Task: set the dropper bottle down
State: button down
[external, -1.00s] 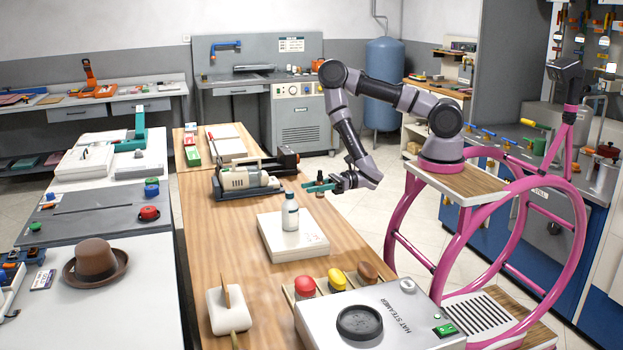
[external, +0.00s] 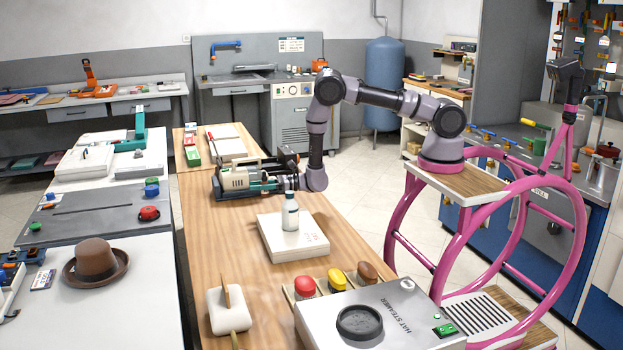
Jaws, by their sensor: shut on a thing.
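My gripper (external: 262,186) is at the far end of the wooden table (external: 240,270), pointing left, in front of the grey and cream machine (external: 237,181). Its teal fingers are shut on a small dark thing, which I take to be the dropper bottle. That bottle is hard to make out against the dark machine behind it. I cannot tell whether it touches the table or the machine.

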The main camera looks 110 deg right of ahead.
jog(key=w+d, duration=0.3)
jog(key=d, duration=0.2)
jog(key=shift+m+h, duration=0.3)
jog(key=shift+h, duration=0.1)
jog(key=shift+s+a+f, duration=0.1)
jog(key=shift+a+f, duration=0.05)
jog(key=shift+f, duration=2.85)
jog(key=shift+f, duration=0.2)
